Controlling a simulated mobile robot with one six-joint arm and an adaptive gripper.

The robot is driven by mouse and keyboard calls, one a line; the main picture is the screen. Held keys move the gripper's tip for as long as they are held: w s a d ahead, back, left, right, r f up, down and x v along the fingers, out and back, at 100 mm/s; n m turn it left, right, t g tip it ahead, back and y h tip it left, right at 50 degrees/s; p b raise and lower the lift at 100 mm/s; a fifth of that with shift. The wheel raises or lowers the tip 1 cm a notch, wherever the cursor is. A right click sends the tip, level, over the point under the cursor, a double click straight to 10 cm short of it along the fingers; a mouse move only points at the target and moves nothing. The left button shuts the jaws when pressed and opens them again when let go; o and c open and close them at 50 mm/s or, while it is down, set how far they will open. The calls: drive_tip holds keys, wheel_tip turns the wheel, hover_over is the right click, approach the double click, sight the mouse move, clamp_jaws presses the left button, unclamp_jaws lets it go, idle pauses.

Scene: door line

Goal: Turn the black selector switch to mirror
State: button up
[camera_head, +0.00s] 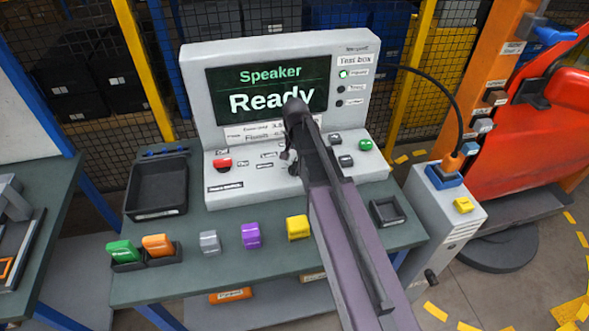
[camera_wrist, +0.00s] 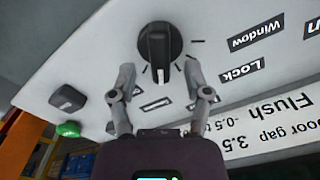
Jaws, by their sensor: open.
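The black selector switch (camera_wrist: 160,47) is a round knob with a raised bar, on the sloped pale panel of the test box (camera_head: 214,108). In the wrist view its bar runs roughly up and down the picture. Short tick marks surround it. Dark label plates lie near it; those between my fingers are too small to read, so I cannot tell which says mirror. My gripper (camera_wrist: 159,72) is open, its fingertips just below the knob in the picture, one toward each side. Contact is not clear. In the head view my arm hides the switch.
A red button (camera_head: 222,163), a green button (camera_head: 365,145) and dark buttons share the panel. The screen (camera_head: 262,90) reads "Speaker Ready". Window (camera_wrist: 255,33) and Lock (camera_wrist: 239,74) labels are beside the knob. Coloured blocks and a black tray (camera_head: 158,186) occupy the bench.

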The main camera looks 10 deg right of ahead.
sight(295, 163)
drive_tip(key=shift+f+b, duration=1.15)
drive_tip(key=shift+f, duration=0.35)
clamp_jaws()
drive_tip(key=shift+a, duration=0.1)
